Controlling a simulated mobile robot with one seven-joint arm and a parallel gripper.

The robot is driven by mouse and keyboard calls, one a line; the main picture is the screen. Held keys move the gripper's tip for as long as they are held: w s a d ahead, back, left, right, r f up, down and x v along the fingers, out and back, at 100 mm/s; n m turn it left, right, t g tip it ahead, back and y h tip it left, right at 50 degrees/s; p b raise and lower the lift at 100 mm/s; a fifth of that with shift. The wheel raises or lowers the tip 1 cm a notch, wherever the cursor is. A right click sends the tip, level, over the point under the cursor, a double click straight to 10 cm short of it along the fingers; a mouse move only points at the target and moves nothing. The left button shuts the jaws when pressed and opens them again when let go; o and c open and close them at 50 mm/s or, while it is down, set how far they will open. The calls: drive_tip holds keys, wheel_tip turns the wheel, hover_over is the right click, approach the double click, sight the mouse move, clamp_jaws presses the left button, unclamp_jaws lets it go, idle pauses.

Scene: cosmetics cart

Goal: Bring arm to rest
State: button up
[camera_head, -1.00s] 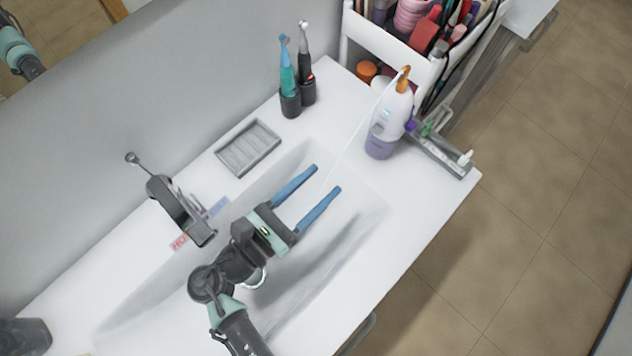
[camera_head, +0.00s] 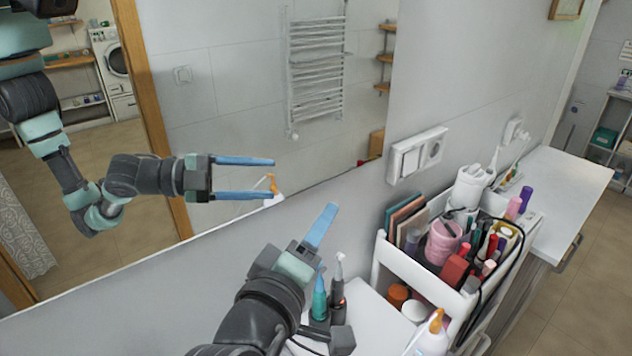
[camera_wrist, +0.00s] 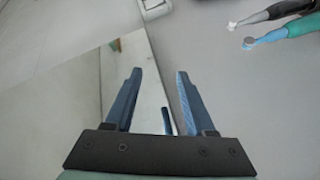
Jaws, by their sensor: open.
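My gripper (camera_head: 322,225) is raised in front of the mirror (camera_head: 250,100), above the counter corner. Its two blue fingers show apart and empty in the wrist view (camera_wrist: 159,74). In the head view one finger hides the other. The mirror reflects my arm and the open gripper at the left. Nothing is held.
A teal electric toothbrush (camera_head: 319,298) and a dark one (camera_head: 338,282) stand just below my gripper. A white-and-orange bottle (camera_head: 433,342) and a cart of cosmetics (camera_head: 408,270) are to the right. A socket panel (camera_head: 417,154) is on the wall.

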drive_tip(key=s+r+m+t+y, duration=0.35)
drive_tip(key=r+m+t, duration=0.25)
drive_tip(key=r, duration=1.5)
drive_tip(key=s+r+m+t+y, duration=0.2)
drive_tip(key=s+r+t, duration=0.3)
drive_tip(key=s+r, duration=0.5)
wheel_tip(320, 180, up, 3)
drive_tip(key=shift+s+f+m+t, duration=0.15)
drive_tip(key=shift+s+m+t, duration=0.25)
drive_tip(key=shift+m, duration=0.1)
drive_tip(key=shift+a+y, duration=0.1)
drive_tip(key=shift+y, duration=0.15)
